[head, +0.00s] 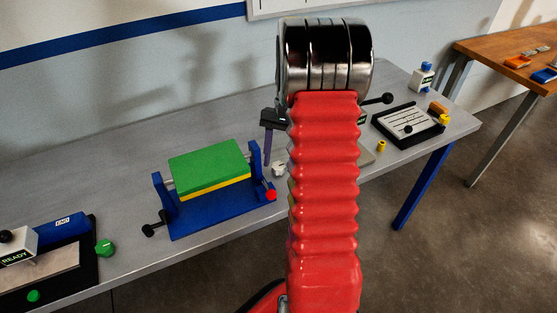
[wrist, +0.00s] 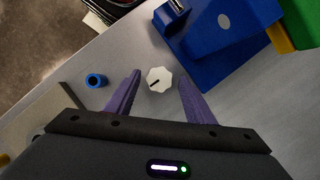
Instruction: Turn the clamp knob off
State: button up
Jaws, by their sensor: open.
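A white faceted knob (wrist: 159,79) with a dark pointer line sits on the grey bench in the wrist view. It shows no readable label, so I cannot confirm that it is the clamp knob. My gripper (wrist: 160,76) is open, with one purple finger on each side of the knob and a visible gap to each. In the head view the white knob (head: 279,169) shows just left of my red arm. One purple finger of my gripper (head: 268,147) shows above and left of it; the other is hidden behind my arm.
A blue fixture (head: 222,208) holding a green and yellow block (head: 208,167) stands left of the knob. A small blue ring-shaped piece (wrist: 95,80) lies left of my fingers in the wrist view. A black-framed panel (head: 405,127) is farther right on the bench.

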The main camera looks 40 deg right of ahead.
jog(key=v, duration=1.3)
jog(key=shift+w+r, duration=0.1)
jog(key=shift+r, duration=0.05)
jog(key=s+a+r+n+t+h, duration=0.1)
jog(key=a+r, duration=0.1)
jog(key=a, duration=0.4)
jog(key=s+a+r+n+h, duration=0.1)
jog(key=a+r+n, duration=0.1)
jog(key=a, duration=0.4)
jog(key=a+r+n+t+h, duration=0.1)
jog(key=a+r+n, duration=0.1)
jog(key=a, duration=0.4)
jog(key=shift+s+r+t, duration=0.3)
jog(key=shift+s+r, duration=0.1)
jog(key=shift+r, duration=0.25)
jog(key=s+a+f+n+t, duration=0.2)
jog(key=s+a+n+t, duration=0.3)
jog(key=s+a, duration=0.6)
jog(key=a+n, duration=0.2)
jog(key=a, duration=0.1)
jog(key=shift+s+a+f+h, duration=0.2)
jog(key=shift+f+h, duration=0.15)
jog(key=shift+h, duration=0.05)
